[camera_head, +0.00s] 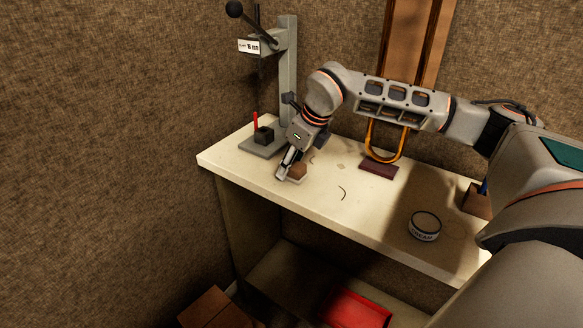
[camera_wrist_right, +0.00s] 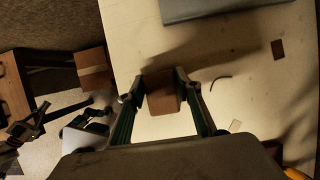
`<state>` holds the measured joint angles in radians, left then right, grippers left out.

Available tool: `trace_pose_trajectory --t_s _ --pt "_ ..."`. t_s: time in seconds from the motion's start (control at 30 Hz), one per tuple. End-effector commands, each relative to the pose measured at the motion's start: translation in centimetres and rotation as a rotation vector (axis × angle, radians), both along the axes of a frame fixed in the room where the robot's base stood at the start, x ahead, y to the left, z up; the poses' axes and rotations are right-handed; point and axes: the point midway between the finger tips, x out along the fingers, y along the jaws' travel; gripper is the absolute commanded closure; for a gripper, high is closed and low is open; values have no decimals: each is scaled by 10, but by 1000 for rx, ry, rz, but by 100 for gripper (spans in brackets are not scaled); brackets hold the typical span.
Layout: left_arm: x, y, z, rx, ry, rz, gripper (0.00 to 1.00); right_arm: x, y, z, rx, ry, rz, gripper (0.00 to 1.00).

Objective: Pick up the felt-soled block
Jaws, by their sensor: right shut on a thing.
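The felt-soled block (camera_head: 299,171) is a small brown block near the front left of the bench. My right gripper (camera_head: 289,173) reaches down to it and is shut on it. In the right wrist view the block (camera_wrist_right: 162,93) sits between the two fingers, with a finger against each side. The felt sole is hidden, and I cannot tell whether the block touches the bench. My left gripper is not in view.
A grey press (camera_head: 287,85) with a black lever stands at the bench's left end. A brass bow (camera_head: 401,145) stands behind on a dark red base (camera_head: 379,170). A round tin (camera_head: 425,226) and brown box (camera_head: 476,202) are at right. A red tray (camera_head: 356,309) lies below.

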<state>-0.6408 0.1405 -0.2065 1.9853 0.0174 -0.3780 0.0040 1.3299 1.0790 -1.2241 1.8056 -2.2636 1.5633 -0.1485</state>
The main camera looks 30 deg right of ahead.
Motion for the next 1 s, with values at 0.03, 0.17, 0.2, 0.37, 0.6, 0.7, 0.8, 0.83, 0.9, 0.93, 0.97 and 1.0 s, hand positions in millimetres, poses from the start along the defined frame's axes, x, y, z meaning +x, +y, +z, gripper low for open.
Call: trace_pose_trajectory --t_s 0.03,0.17,0.2,0.37,0.6,0.7,0.8,0.83,0.9,0.93,0.97,1.0 --pt "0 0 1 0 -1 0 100 0 0 2 0 -1 0 88" --pt "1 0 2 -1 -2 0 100 1 0 11 0 -2 0 88" --pt "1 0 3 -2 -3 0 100 1 0 15 0 -3 0 88" --pt "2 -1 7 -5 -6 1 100 1 0 44 1 -6 -1 88" --pt "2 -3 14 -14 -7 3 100 1 1 111 1 -8 -1 88" --pt "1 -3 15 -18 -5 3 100 1 0 138 1 -8 -1 88" --pt "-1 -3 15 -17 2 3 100 1 0 160 1 -6 -1 88" --pt "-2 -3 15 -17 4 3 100 1 0 165 0 -5 -1 88" --pt "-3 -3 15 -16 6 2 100 0 0 177 0 -4 1 88" --pt "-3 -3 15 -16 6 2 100 0 0 181 0 -4 1 88" --pt "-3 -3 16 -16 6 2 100 1 0 185 0 -3 0 88" --pt "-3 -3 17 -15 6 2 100 0 0 189 1 -3 -1 88"
